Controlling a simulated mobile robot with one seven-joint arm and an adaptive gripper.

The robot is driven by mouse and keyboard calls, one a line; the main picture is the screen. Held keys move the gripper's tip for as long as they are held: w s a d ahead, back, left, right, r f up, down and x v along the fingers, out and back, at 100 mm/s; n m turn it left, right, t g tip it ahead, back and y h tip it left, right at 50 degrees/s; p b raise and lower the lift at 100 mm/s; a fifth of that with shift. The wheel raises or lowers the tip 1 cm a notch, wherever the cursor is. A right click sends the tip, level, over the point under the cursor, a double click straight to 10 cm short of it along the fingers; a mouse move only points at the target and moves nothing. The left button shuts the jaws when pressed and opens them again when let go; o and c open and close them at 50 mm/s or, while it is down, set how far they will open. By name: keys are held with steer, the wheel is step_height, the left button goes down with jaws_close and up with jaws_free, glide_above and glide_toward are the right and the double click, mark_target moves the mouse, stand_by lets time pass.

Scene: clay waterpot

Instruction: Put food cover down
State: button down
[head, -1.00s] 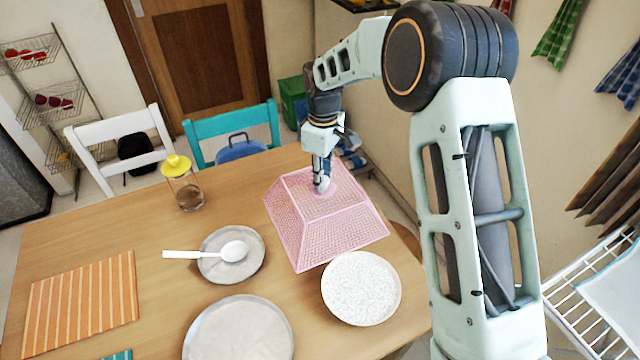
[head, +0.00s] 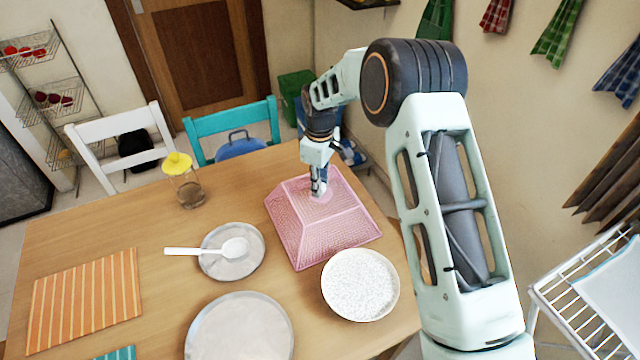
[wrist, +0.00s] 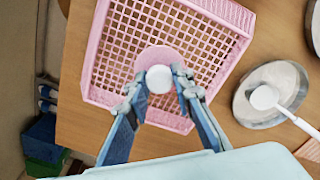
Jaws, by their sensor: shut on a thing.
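The pink mesh food cover (head: 322,228) is at the right part of the wooden table (head: 150,232), behind the white speckled plate. It looks upright and low over the table, but I cannot tell whether its rim touches the wood. My gripper (head: 318,188) is above it, shut on the knob at its top. In the wrist view the pale round knob (wrist: 159,79) sits between the two fingertips (wrist: 160,88), with the pink cover (wrist: 215,25) around it. What is under the cover is hidden.
The speckled plate (head: 360,285) is close to the cover's front edge. A plate with a white spoon (head: 234,248), a larger grey plate (head: 240,330), a yellow-lidded jar (head: 185,182) and a striped orange mat (head: 85,298) lie to the left. Chairs (head: 232,135) stand behind.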

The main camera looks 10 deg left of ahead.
steer(key=c, duration=1.7)
jaws_free()
steer(key=shift+f, duration=0.1)
step_height(320, 180, up, 12)
steer(key=shift+r+b, duration=0.2)
steer(key=shift+b, duration=0.35)
steer(key=shift+s+f, duration=0.1)
